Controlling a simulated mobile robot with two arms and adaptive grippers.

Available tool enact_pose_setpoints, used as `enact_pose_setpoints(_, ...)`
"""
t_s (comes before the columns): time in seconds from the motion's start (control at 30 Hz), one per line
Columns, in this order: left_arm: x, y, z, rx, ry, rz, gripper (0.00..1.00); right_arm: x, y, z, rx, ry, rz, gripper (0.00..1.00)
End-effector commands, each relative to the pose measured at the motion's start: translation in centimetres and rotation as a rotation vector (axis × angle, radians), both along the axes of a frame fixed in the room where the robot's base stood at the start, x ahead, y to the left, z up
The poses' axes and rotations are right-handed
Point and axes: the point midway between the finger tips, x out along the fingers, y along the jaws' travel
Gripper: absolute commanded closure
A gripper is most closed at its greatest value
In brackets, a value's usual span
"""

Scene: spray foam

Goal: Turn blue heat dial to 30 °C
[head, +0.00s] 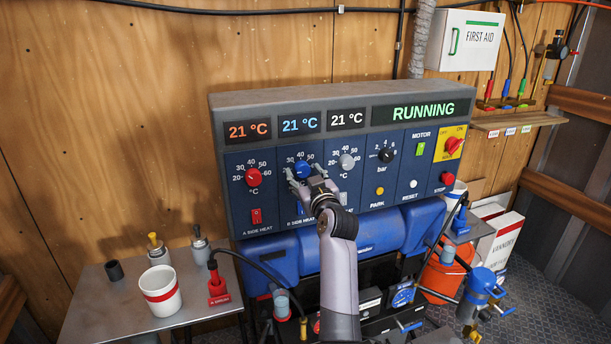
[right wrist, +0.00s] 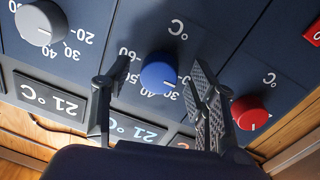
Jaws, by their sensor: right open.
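The blue heat dial (head: 302,169) sits on the panel under a blue readout (head: 299,124) showing 21 °C. Its scale shows 30, 40 and 50 in the head view; its exact pointer setting is too small to tell. My right gripper (head: 304,181) is just in front of the panel, at the dial. In the right wrist view the blue dial (right wrist: 158,75) lies between the two spread fingers of my right gripper (right wrist: 157,78), with visible gaps on both sides. The gripper hides part of the scale. My left gripper is not in view.
A red dial (head: 253,176) stands left of the blue one and a grey dial (head: 347,161) right of it. Rocker switches, including a red one (head: 256,216), are below. A side table (head: 110,310) holds a white cup (head: 160,292) and bottles.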

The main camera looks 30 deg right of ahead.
Motion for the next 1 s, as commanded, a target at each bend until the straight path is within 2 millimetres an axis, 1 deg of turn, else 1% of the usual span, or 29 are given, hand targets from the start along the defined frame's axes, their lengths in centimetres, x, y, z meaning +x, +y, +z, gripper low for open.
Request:
enact_pose_setpoints(0.07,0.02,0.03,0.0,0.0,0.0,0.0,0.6,-0.01,0.0,0.01,0.0,0.0,0.0,0.48)
enact_pose_setpoints(0.77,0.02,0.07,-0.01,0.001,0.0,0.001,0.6,-0.03,0.03,0.0,0.0,0.0,0.0,0.95)
enact_pose_setpoints(1.0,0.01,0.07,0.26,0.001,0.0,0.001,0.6,-0.03,0.05,0.07,0.02,-0.004,0.001,0.95)
